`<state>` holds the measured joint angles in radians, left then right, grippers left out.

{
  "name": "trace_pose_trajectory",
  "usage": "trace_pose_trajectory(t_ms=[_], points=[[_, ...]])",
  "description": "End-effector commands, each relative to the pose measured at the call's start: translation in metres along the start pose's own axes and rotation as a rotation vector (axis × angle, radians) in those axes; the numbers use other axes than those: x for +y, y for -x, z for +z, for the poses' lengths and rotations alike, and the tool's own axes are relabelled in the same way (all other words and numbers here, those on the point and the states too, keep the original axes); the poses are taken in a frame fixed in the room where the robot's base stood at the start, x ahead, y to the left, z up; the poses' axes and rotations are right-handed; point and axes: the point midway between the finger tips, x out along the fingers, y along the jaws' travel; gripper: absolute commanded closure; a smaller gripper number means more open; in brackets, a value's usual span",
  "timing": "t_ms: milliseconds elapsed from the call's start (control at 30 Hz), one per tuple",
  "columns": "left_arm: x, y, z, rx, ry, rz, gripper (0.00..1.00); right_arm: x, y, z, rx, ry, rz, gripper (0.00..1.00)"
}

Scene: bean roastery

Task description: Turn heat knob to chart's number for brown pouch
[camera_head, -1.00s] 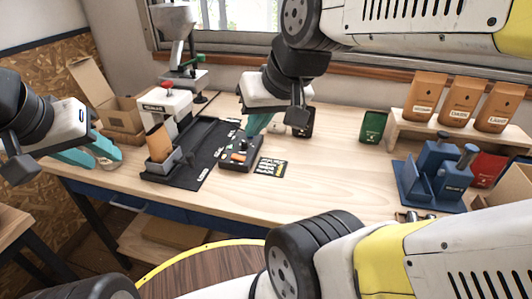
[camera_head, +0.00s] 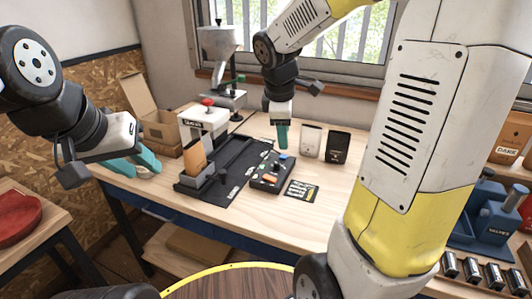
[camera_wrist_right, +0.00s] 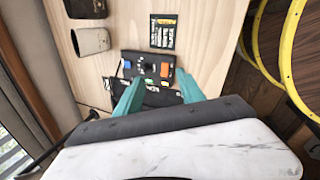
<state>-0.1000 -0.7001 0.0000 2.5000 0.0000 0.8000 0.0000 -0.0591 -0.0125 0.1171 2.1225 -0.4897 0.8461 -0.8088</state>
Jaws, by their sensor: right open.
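The dark control box (camera_head: 270,172) lies on the table with an orange switch (camera_head: 270,178) and a blue knob (camera_head: 283,157); its label is too small to read. The wrist view shows the box (camera_wrist_right: 148,68) beyond my fingers, with a dark round knob (camera_wrist_right: 143,66) between blue and orange parts. The chart card (camera_head: 299,191) lies beside it, unreadable. The brown pouch (camera_head: 195,158) stands in a grey holder by the white machine. My right gripper (camera_head: 283,136) is open and empty, above the box's far edge. My left gripper (camera_head: 140,163) looks open and empty over the table's left end.
A black tray (camera_head: 225,178) lies left of the box. A cardboard box (camera_head: 160,128) and grey machine (camera_head: 222,60) stand behind. My right arm hides much of the right side.

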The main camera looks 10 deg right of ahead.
Motion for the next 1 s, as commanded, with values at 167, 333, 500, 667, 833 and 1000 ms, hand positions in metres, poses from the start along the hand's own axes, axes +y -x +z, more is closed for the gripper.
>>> trace_pose_trajectory(t_ms=[167,333,500,667,833,1000], points=[[0.0,0.0,0.0,0.0,0.0,0.0,0.64,0.039,-0.068,-0.027,-0.095,0.459,-0.047,0.54],[0.0,0.0,0.0,0.0,0.0,0.0,0.64,0.06,-0.118,-0.046,-0.14,0.777,-0.082,0.54],[0.0,0.0,0.0,0.0,0.0,0.0,0.64,0.067,-0.141,-0.054,-0.156,0.915,-0.099,0.54],[0.0,0.0,0.0,0.0,0.0,0.0,0.64,0.067,-0.157,-0.052,-0.158,0.932,-0.103,0.54],[0.0,0.0,0.0,0.0,0.0,0.0,0.64,0.066,-0.184,-0.047,-0.157,0.93,-0.102,0.54],[0.0,0.0,0.0,0.0,0.0,0.0,0.64,0.066,-0.207,-0.043,-0.157,0.929,-0.101,0.54]])
